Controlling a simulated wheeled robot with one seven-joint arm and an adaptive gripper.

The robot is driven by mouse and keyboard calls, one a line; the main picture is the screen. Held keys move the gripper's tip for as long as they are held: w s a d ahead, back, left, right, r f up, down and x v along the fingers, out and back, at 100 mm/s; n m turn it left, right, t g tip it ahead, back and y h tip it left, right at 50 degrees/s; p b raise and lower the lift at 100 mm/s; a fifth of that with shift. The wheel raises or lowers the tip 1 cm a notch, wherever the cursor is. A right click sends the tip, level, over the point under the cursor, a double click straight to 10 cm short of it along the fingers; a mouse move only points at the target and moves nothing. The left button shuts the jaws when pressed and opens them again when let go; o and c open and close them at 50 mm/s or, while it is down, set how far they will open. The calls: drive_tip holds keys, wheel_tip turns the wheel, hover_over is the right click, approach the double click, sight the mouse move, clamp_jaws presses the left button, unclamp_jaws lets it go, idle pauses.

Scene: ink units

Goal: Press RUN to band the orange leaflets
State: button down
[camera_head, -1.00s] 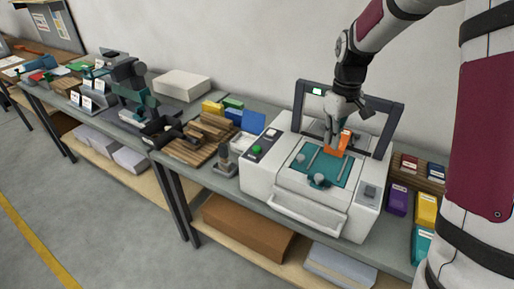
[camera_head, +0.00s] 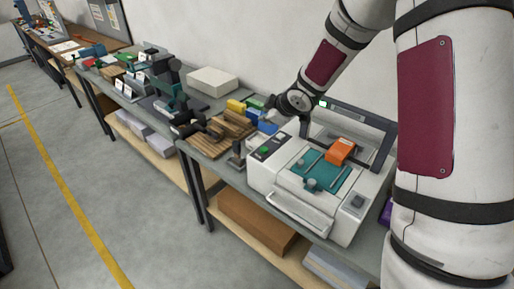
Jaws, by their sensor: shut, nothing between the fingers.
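The orange leaflets (camera_head: 341,150) lie in a small stack at the back of the teal bed (camera_head: 330,181) of a white banding machine (camera_head: 292,204). A dark control panel on the machine's left side bears a green button (camera_head: 264,149); its lettering is too small to read. My gripper (camera_head: 270,117) is shut and empty, small and dark against the things behind it. It is up and left of the leaflets, beyond the control panel and apart from the button. My wrist hides part of the machine's dark arch.
The dark arch (camera_head: 384,150) stands over the back of the bed. Blue, yellow and green boxes and wooden blocks (camera_head: 228,124) crowd the bench to the left. A white box (camera_head: 213,80) lies further back. My arm covers the right side. The floor in front is clear.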

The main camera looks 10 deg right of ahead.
drive_tip(key=shift+a+r+n+y, duration=0.15)
drive_tip(key=shift+a+n+y, duration=0.2)
drive_tip(key=shift+a, duration=0.55)
drive_tip(key=b, duration=0.4)
hover_over(262, 150)
wheel_tip(262, 150, down, 7)
drive_tip(key=shift+w+f, duration=0.1)
drive_tip(key=shift+d+f, duration=0.1)
drive_tip(key=shift+f, duration=0.7)
idle(0.3)
drive_tip(key=shift+f, duration=0.4)
